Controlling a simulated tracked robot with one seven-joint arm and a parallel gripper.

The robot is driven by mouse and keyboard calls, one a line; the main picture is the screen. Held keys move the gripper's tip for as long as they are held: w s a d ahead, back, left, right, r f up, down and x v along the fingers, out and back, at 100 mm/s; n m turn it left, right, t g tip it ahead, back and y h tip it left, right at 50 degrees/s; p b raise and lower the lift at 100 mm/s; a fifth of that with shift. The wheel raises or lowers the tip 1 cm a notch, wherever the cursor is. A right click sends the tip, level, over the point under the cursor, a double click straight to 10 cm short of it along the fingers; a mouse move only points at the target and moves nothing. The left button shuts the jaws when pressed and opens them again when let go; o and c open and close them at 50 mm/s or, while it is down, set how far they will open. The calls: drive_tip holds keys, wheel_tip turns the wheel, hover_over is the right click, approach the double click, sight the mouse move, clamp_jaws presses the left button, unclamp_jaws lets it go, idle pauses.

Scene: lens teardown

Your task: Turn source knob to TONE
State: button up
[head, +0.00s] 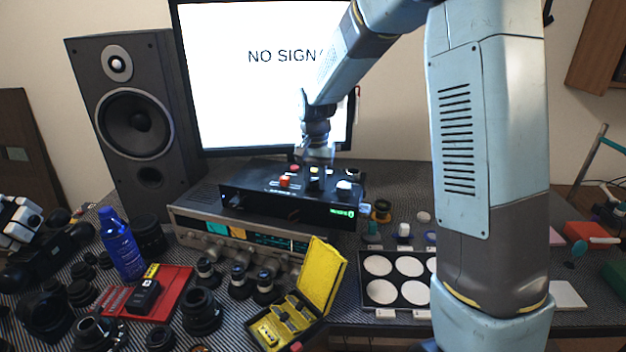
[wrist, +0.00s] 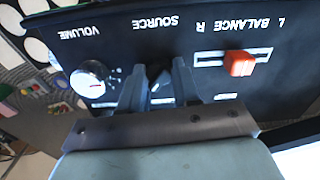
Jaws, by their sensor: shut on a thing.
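The black control box (head: 250,201) sits on top of a silver receiver, with a small green display on its front. In the wrist view its top panel (wrist: 118,48) shows upside down, with the labels VOLUME, SOURCE and BALANCE. My gripper (head: 316,160) is over the middle of the box, pointing down. In the wrist view my gripper (wrist: 158,82) has its two fingers closed on the dark source knob (wrist: 157,74), below the SOURCE label. The fingers hide much of the knob and the markings around it, so I cannot tell which setting it points to.
The silver volume knob (wrist: 90,78) and the orange balance slider (wrist: 240,63) flank my fingers. A monitor (head: 240,80) stands behind the box and a speaker (head: 135,120) at left. The receiver (head: 190,222), yellow case (head: 322,275) and several lenses crowd the front.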

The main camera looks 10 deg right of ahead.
drive_tip(key=shift+c, duration=0.9)
drive_tip(key=shift+n, duration=0.3)
drive_tip(key=n, duration=0.3)
drive_tip(key=shift+n, duration=2.1)
drive_tip(key=o, duration=1.1)
drive_tip(key=shift+c, duration=0.2)
